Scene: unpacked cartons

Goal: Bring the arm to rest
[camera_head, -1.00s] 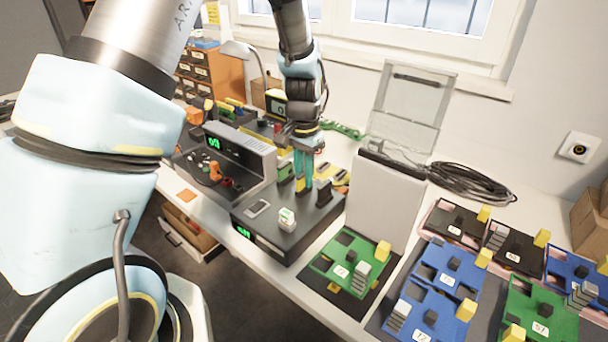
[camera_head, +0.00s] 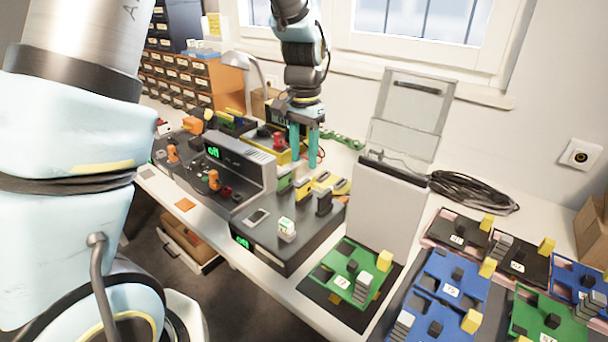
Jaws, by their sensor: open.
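My gripper (camera_head: 304,147) hangs from my arm with its two teal fingers pointing down and spread apart, with nothing between them. It is above the bench, over the back part of the dark device (camera_head: 275,240) with the green display. A white and green block (camera_head: 287,229), a grey switch (camera_head: 257,216) and a black upright part (camera_head: 324,202) are on that device. The fingertips appear clear of the parts below, but the exact gap cannot be told.
A tall grey box with an open clear lid (camera_head: 385,205) stands right of the gripper. A green board (camera_head: 350,271) lies before it. Several blue, green and black boards (camera_head: 450,277) fill the right side.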

